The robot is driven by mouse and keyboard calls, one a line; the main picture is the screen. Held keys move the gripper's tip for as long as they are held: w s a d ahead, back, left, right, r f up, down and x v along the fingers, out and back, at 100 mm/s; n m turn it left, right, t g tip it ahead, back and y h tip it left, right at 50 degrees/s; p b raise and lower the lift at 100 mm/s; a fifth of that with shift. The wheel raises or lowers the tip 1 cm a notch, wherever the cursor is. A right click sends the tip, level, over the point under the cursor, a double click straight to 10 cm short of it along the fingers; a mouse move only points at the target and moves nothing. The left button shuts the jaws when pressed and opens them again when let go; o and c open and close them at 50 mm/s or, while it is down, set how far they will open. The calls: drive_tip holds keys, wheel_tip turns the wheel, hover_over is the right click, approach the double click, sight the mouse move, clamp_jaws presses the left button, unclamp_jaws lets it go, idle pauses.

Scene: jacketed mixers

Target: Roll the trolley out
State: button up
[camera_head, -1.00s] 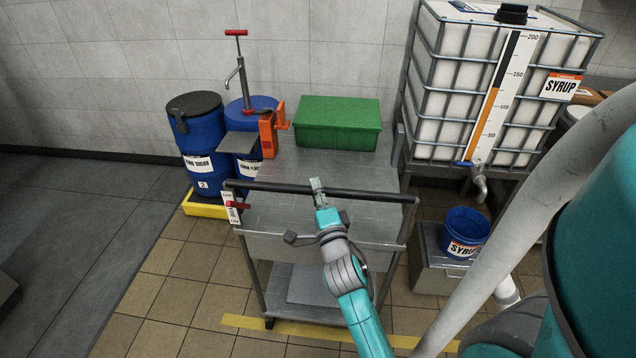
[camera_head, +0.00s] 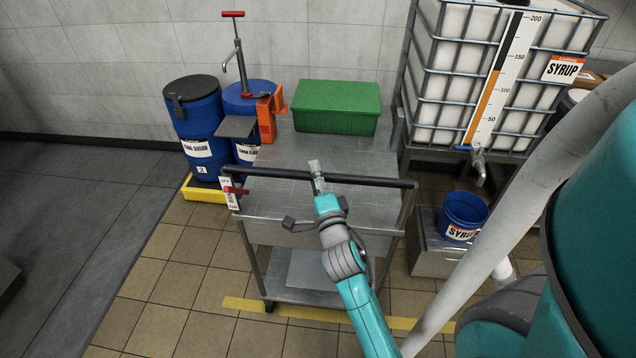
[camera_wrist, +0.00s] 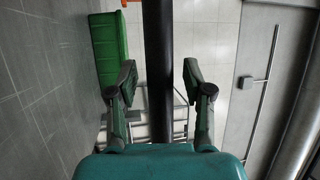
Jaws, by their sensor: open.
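The steel trolley (camera_head: 330,205) stands in front of the wall, with a flat top, a lower shelf (camera_head: 310,291) and a dark push handle (camera_head: 370,181) along its near edge. My gripper (camera_head: 316,166) is at the middle of this handle. In the wrist view the handle (camera_wrist: 158,70) runs between the two fingers of my gripper (camera_wrist: 158,80), with a gap on both sides. The fingers are open and do not hold the handle. A red lever with a tag (camera_head: 232,191) sits at the handle's left end.
A green crate (camera_head: 337,106) and an orange bracket (camera_head: 267,118) are at the trolley's far end. Blue drums (camera_head: 196,125) stand left on a yellow base (camera_head: 203,192). A syrup tank (camera_head: 450,95) and blue bucket (camera_head: 464,215) are on the right.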

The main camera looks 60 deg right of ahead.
drive_tip(key=v, duration=1.2)
idle(0.3)
idle(0.5)
drive_tip(key=s+a+f+n+t+y, duration=0.1)
drive_tip(key=s+a+f+n+y, duration=0.25)
drive_tip(key=a+n, duration=0.4)
drive_tip(key=s+a+f+n+y, duration=0.2)
drive_tip(key=a+f+n+y, duration=0.3)
drive_tip(key=a, duration=0.4)
drive_tip(key=s+a+r+n+y, duration=0.2)
drive_tip(key=s+a+n+y, duration=0.3)
drive_tip(key=s+a+n, duration=0.3)
drive_tip(key=shift+s+a+n+y, duration=0.2)
drive_tip(key=shift+s+n+y, duration=0.15)
drive_tip(key=shift+s+n, duration=2.2)
drive_tip(key=shift+w+r, duration=0.15)
drive_tip(key=shift+w, duration=0.1)
